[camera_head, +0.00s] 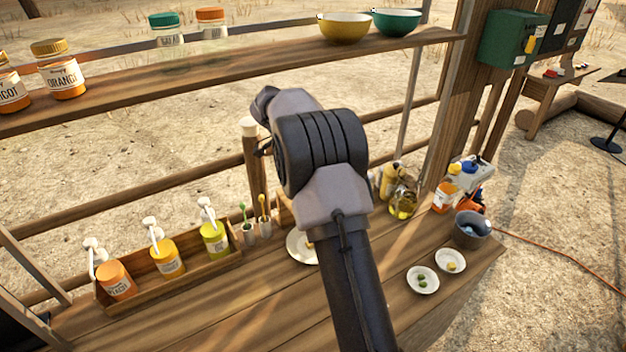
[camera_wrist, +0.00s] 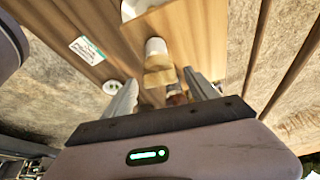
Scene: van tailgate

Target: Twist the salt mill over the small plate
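A tall wooden mill with a cream cap (camera_head: 255,168) stands upright just left of my arm's wrist in the camera_head view; its foot is partly hidden. In the wrist view, a white and wooden piece (camera_wrist: 158,52), seemingly the mill, lies between the fingertips of my gripper (camera_wrist: 161,77). A narrow gap shows on each side, so the fingers look open and apart from it. My arm hides the gripper in the camera_head view. A small white plate (camera_head: 300,247) sits on the counter, its right part hidden behind my arm.
A wooden crate of pump bottles (camera_head: 168,258) stands left, two small cups (camera_head: 249,233) beside it. Two small dishes (camera_head: 422,281) (camera_head: 450,261) with bits of food, a grey bucket (camera_head: 470,230) and an oil bottle (camera_head: 403,203) are right. A shelf (camera_head: 230,62) runs above.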

